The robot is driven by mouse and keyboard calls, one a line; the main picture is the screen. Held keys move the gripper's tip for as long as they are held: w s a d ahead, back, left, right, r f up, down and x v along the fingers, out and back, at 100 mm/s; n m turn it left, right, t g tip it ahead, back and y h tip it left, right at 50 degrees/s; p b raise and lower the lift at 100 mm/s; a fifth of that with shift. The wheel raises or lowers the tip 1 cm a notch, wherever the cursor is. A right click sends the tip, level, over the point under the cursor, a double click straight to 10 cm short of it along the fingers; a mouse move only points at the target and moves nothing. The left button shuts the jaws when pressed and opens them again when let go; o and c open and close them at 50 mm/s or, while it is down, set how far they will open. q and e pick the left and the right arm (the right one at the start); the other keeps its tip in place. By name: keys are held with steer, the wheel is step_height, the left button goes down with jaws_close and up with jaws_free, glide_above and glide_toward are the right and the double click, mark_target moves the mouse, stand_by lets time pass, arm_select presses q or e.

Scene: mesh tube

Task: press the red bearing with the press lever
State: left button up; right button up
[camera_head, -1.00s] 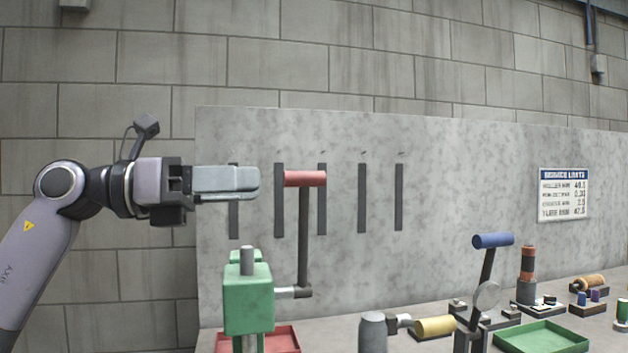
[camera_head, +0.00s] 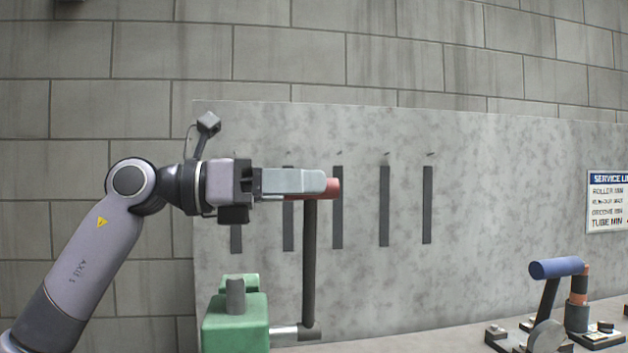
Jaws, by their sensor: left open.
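The press is a green block (camera_head: 236,322) with a grey ram top, at the lower middle-left. Its lever (camera_head: 310,265) is a dark upright rod on a grey pivot arm, with a red handle (camera_head: 334,189) at the top. My left gripper (camera_head: 318,182) is level with the handle and overlaps it, covering most of it; only the handle's right end and a thin lower strip show. I cannot tell whether the fingers touch it. The jaws are open. The red bearing is not in view. My right gripper is not in view.
A grey panel (camera_head: 470,210) with dark vertical strips stands behind the press. At the right are a blue-handled lever (camera_head: 558,267), a rust-and-black stacked post (camera_head: 578,298) and part of a white sign (camera_head: 607,205). The space between press and blue lever looks clear.

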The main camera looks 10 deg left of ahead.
arm_select(q)
steer(key=shift+x, duration=1.05)
jaws_close()
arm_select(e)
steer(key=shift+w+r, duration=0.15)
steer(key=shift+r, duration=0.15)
arm_select(q)
steer(key=shift+f, duration=0.1)
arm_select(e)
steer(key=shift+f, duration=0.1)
